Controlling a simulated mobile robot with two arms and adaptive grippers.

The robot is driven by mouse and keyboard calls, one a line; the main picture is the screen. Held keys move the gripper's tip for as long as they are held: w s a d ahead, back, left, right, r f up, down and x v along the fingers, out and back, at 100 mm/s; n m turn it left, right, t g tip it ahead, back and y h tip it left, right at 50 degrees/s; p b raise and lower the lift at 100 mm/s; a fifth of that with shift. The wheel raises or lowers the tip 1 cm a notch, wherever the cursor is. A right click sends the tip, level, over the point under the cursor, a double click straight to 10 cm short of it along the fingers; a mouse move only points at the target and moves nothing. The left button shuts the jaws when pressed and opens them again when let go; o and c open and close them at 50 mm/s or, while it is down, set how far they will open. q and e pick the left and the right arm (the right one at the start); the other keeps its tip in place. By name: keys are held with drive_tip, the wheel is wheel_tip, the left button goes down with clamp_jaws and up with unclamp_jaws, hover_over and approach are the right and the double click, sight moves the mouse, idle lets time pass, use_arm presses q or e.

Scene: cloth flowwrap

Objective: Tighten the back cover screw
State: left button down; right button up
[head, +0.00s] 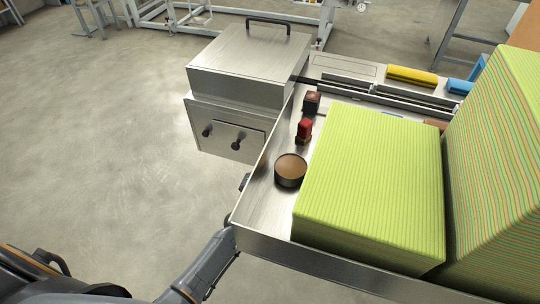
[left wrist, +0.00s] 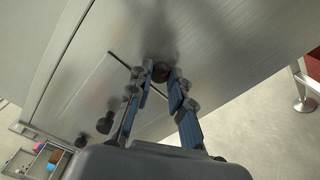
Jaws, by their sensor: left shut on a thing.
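In the left wrist view, my left gripper (left wrist: 163,84) has its blue-padded fingers closed around a dark round screw knob (left wrist: 161,71). The knob sits against a brushed metal cover panel (left wrist: 215,55). How deep the screw is seated cannot be seen. In the head view my left arm comes in from the lower left, and its end passes out of sight behind the table's near left corner, so the gripper is hidden there. My right gripper is in neither view.
Two dark knobs (left wrist: 104,123) stick out near the gripper. In the head view a metal box (head: 225,110) with knobs stands beyond the steel table (head: 268,205), which carries striped green cloth stacks (head: 370,180) and a round brown-topped tin (head: 290,170). Floor at left is clear.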

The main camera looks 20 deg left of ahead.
use_arm(q)
drive_tip(key=shift+m+p, duration=0.8)
drive_tip(key=shift+m, duration=2.7)
drive_tip(key=shift+d, duration=0.1)
drive_tip(key=c, duration=1.2)
unclamp_jaws()
drive_tip(key=shift+f, duration=0.1)
